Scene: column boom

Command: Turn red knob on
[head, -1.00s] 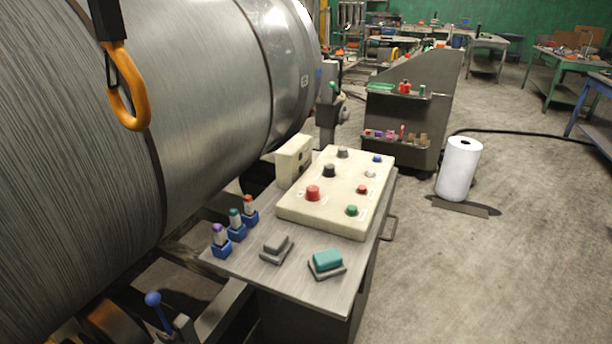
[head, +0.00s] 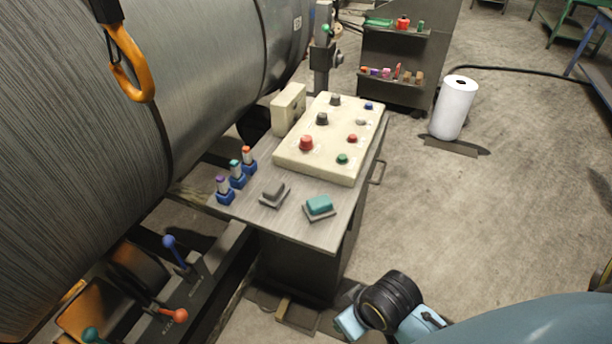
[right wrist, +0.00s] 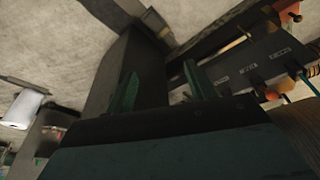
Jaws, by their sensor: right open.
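The red knob (head: 306,144) stands on the left front part of a cream control box (head: 318,169), which sits on a grey metal stand. A smaller red button (head: 352,139) is to its right on the same box. My right arm comes in from the lower right of the head view, its teal hand end low beside the stand, well apart from the knob. In the right wrist view my right gripper (right wrist: 159,88) has its two green fingers spread with nothing between them. The knob is not visible there. My left gripper is not in view.
On the stand are a teal pedal-like switch (head: 319,206), a grey one (head: 274,194) and blue-based sticks (head: 237,174). Levers (head: 172,246) are at lower left.

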